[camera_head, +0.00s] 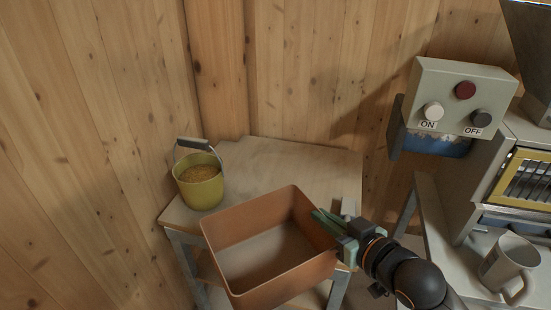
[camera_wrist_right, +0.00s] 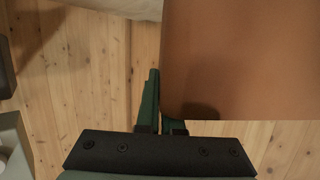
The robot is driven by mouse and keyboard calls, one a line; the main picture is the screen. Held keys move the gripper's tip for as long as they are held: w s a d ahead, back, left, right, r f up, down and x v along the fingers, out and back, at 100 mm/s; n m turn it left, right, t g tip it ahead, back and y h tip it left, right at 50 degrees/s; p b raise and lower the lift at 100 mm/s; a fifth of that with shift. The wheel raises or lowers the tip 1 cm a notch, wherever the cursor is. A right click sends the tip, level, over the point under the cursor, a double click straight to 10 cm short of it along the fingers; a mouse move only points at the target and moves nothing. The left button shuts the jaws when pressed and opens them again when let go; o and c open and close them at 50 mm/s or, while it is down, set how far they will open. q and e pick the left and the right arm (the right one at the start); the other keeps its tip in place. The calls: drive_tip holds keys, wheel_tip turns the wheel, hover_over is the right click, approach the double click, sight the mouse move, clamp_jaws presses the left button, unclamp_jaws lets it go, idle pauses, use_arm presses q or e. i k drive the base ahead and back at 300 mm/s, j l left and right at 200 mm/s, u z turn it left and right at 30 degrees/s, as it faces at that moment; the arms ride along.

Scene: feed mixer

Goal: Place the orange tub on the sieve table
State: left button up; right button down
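The orange tub (camera_head: 268,230) is an empty, open rectangular box. In the head view it overlaps the front of the small wooden table (camera_head: 300,155) and reaches past its front edge. My right gripper (camera_head: 328,222) is at the tub's right wall, with its green fingers across the rim. In the right wrist view the tub's wall (camera_wrist_right: 240,60) fills the upper right. One finger is outside the wall and the other is mostly hidden behind it. The gripper looks shut on the wall. The tub's underside is hidden, so its contact with the table cannot be seen. My left gripper is not in view.
A yellow bucket (camera_head: 200,188) of grain stands at the table's left. At the right are a control box (camera_head: 450,95) with ON and OFF buttons, a machine with a yellow-framed grille (camera_head: 525,178) and a grey mug (camera_head: 508,262). The table's back is clear.

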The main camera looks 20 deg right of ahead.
sight(274, 184)
drive_tip(key=i+l, duration=0.7)
